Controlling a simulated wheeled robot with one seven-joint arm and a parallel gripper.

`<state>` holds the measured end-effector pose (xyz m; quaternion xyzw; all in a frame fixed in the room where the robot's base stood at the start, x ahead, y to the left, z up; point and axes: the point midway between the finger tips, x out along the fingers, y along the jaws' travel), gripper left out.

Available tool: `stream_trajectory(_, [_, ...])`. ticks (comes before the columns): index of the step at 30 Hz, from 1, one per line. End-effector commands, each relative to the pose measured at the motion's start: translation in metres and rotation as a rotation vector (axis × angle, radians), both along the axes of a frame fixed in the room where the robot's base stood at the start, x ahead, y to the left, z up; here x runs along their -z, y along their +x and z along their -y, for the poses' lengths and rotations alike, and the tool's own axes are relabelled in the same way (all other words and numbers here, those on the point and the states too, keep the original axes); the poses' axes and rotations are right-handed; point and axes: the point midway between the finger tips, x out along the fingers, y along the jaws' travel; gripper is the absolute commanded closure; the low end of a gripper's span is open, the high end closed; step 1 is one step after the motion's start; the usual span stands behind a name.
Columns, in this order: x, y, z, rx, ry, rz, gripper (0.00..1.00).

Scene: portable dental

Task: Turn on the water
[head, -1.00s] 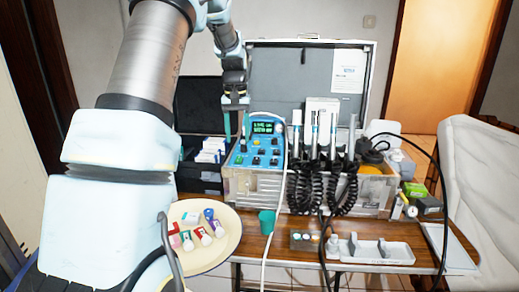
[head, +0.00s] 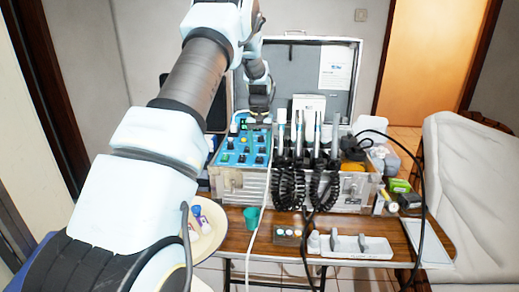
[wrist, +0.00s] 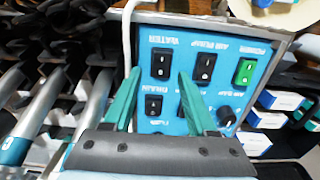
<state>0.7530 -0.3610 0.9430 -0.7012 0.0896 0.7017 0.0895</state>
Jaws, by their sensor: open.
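The blue control panel (head: 243,148) is on the left of the dental unit. In the wrist view the panel (wrist: 225,90) appears upside down. The black water rocker switch (wrist: 162,65) is by its "WATER" label, beside the black air pump switch (wrist: 205,67) and the green power switch (wrist: 245,71). A black drain switch (wrist: 153,105) is nearer my gripper. My gripper (wrist: 158,74) is open and empty, its teal fingertips on either side of the water switch in the picture; contact cannot be told. In the head view my gripper (head: 259,112) is over the panel's back edge, covering part of it.
Handpieces with black coiled hoses (head: 305,185) stand right of the panel. A white hose (head: 259,232) hangs down its side. A teal cup (head: 251,218), a white tray (head: 350,246) and a cream plate (head: 208,215) are on the wooden table. The open lid (head: 310,75) rises behind.

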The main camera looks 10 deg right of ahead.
Motion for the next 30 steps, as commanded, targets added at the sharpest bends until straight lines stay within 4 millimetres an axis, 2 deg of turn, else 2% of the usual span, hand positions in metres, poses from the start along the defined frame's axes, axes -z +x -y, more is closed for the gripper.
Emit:
stream_trajectory(4, [0.0098, -0.0005, -0.0002, 0.0, 0.0, -0.001, 0.43])
stream_trajectory(13, [0.012, -0.0002, -0.0001, 0.0, 0.0, 0.0, 0.43])
stream_trajectory(28, [0.0116, -0.0001, -0.0002, 0.0, 0.0, 0.001, 0.99])
stream_trajectory(30, [0.0115, -0.0001, -0.0002, 0.0, 0.0, 0.001, 1.0])
